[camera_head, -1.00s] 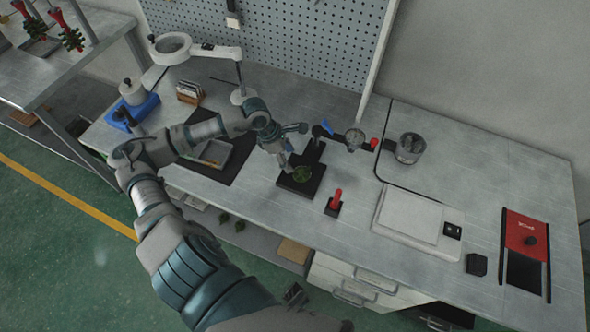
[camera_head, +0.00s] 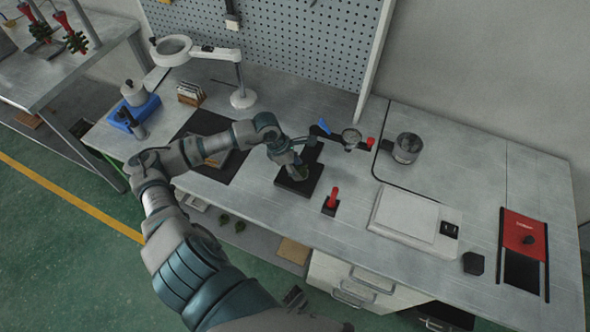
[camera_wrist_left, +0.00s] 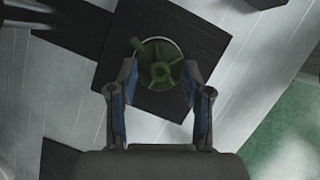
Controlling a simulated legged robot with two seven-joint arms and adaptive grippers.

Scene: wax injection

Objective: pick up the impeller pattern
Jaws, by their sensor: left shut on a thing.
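The green impeller pattern (camera_wrist_left: 160,64) shows in the left wrist view as a round, vaned disc with a small stub on one side. It lies between the fingertips of my left gripper (camera_wrist_left: 160,78), which is shut on it. Behind it is the black base of the press-like fixture (camera_wrist_left: 180,35). In the head view my left gripper (camera_head: 297,172) points down over that black base (camera_head: 302,187) and mostly hides the pattern. I cannot tell whether the pattern still touches the base. My right gripper is not in view.
A red-handled tool (camera_head: 332,200) stands close in front. A white scale (camera_head: 410,214) and a red device (camera_head: 525,233) are further right. A magnifier lamp (camera_head: 243,97) stands behind.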

